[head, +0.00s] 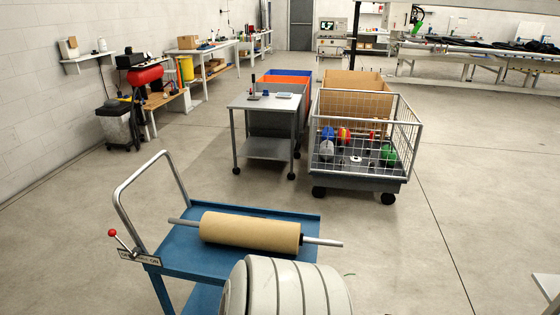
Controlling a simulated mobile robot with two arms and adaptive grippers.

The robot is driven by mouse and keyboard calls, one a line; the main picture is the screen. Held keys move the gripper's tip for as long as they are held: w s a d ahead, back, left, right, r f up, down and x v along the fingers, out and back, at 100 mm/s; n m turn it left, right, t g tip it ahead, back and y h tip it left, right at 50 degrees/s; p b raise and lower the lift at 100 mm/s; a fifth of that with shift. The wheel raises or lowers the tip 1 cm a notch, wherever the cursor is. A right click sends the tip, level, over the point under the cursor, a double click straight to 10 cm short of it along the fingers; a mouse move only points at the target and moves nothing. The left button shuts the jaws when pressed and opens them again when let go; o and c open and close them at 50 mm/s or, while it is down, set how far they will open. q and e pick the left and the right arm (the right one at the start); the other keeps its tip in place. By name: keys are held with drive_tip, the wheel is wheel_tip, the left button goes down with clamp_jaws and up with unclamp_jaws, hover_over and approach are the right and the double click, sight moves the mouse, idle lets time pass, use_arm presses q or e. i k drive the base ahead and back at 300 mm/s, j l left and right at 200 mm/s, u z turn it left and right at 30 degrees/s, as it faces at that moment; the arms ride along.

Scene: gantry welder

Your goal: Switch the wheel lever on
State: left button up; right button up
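The wheel lever (124,243) is a thin metal rod with a red ball knob. It is on the near left corner of a blue cart (185,257), below the bent grey push handle. The rod leans up and to the left from a small label plate (140,256). The plate's right end seems to read ON; the rest is too small to read surely, partly behind the rod. The wheels under the blue cart are hidden. Neither of my grippers is in view.
A brown roll (250,231) on a metal bar lies across the blue cart, the bar sticking out both sides. A grey table (265,103) and a wire-sided cart (365,178) stand beyond. The floor left of the blue cart is clear.

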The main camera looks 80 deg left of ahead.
sight(121, 242)
drive_tip(key=u, duration=3.85)
